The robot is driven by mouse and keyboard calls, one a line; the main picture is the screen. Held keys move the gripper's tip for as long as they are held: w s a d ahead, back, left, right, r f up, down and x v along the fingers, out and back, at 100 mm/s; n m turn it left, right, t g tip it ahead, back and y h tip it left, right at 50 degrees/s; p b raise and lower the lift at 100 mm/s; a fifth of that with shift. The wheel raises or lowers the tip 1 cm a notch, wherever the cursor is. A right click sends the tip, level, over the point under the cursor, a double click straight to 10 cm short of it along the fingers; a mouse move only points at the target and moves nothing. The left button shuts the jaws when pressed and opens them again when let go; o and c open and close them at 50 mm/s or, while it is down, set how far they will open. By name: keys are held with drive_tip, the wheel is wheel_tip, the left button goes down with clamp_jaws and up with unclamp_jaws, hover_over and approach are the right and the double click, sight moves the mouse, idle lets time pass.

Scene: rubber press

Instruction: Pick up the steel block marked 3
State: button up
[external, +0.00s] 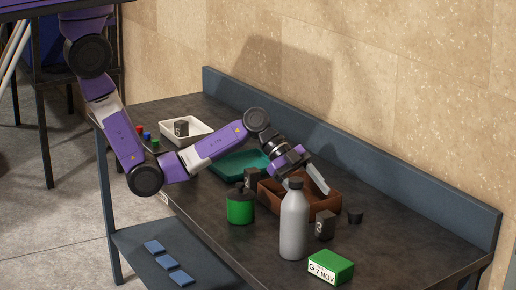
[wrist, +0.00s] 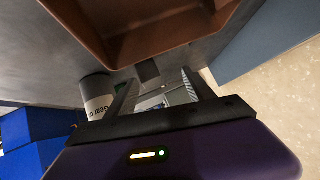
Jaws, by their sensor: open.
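The steel block marked 3 (external: 325,226) is a dark grey block on the bench, right of the grey bottle and in front of the brown tray. My gripper (external: 322,180) is above the brown tray (external: 275,199), its fingers apart and holding nothing. In the wrist view my gripper (wrist: 160,95) has its two fingers spread below the brown tray (wrist: 150,40). A small dark object (wrist: 149,70) shows beyond the fingertips; I cannot tell which it is.
A grey bottle (external: 293,225) stands close to the block. A green box (external: 331,267) lies in front. A green jar (external: 240,208), another dark block (external: 251,178), a teal tray (external: 235,164) and a white tray (external: 200,131) with block 5 (external: 181,129) are leftward. A black piece (external: 355,216) is right.

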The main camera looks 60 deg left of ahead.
sight(326, 214)
drive_tip(key=shift+s+d+f+g+h+b, duration=0.15)
drive_tip(key=shift+f+g+h+b, duration=0.45)
drive_tip(key=shift+f+h, duration=0.15)
drive_tip(key=shift+s+d+g+h+b, duration=0.15)
drive_tip(key=shift+g+h+b, duration=0.15)
drive_tip(key=shift+g+h, duration=0.15)
drive_tip(key=shift+s+r+g+h+b, duration=0.2)
drive_tip(key=shift+r+g+h+b, duration=0.2)
drive_tip(key=shift+h, duration=0.2)
drive_tip(key=shift+d, duration=0.15)
drive_tip(key=shift+p+x, duration=0.45)
drive_tip(key=shift+x, duration=0.35)
drive_tip(key=shift+p+x, duration=0.95)
drive_tip(key=shift+x, duration=1.9)
drive_tip(key=shift+w+f, duration=0.15)
drive_tip(key=shift+c, duration=0.2)
clamp_jaws()
